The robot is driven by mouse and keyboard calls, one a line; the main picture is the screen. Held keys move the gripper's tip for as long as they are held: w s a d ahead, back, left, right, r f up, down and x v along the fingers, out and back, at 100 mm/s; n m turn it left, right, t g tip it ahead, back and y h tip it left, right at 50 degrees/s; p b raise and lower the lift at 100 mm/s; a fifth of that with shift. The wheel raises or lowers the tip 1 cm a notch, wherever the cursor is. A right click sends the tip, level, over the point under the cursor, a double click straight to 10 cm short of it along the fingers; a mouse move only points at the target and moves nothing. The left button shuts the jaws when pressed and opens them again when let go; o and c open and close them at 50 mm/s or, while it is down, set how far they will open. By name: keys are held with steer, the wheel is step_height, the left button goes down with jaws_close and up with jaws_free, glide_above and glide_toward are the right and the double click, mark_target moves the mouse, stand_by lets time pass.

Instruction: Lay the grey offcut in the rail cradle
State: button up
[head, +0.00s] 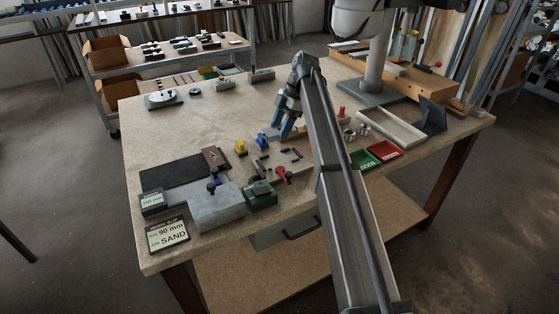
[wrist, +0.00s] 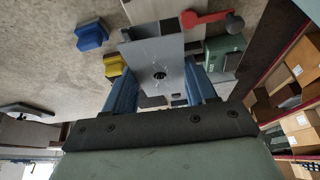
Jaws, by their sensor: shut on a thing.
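My gripper (head: 285,122) has blue fingers and is over the middle of the bench, above the pale board. In the wrist view the fingers (wrist: 163,95) are shut on the grey offcut (wrist: 155,52), a flat metal piece with a dark hole and pale scratches. In the head view I cannot make out the offcut clearly at the fingertips. A pale board (head: 292,162) with dark strips and a red lever clamp (head: 282,174) lies below and in front of the gripper. I cannot tell for certain whether this is the rail cradle.
A yellow block (head: 241,146), a blue block (head: 262,141) and a green block (head: 260,194) stand around the board. A grey metal box (head: 217,208) and signs (head: 168,235) are front left. Green and red trays (head: 383,150) lie right.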

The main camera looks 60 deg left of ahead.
mark_target(277, 161)
steer(key=shift+f+n, duration=0.2)
steer(key=shift+n, duration=0.1)
step_height(277, 161, down, 10)
steer(key=shift+r, duration=0.15)
stand_by(0.5)
steer(key=o, duration=1.1)
steer(key=shift+c, duration=0.2)
steer(key=v, duration=1.2)
steer(key=shift+a+r, duration=0.1)
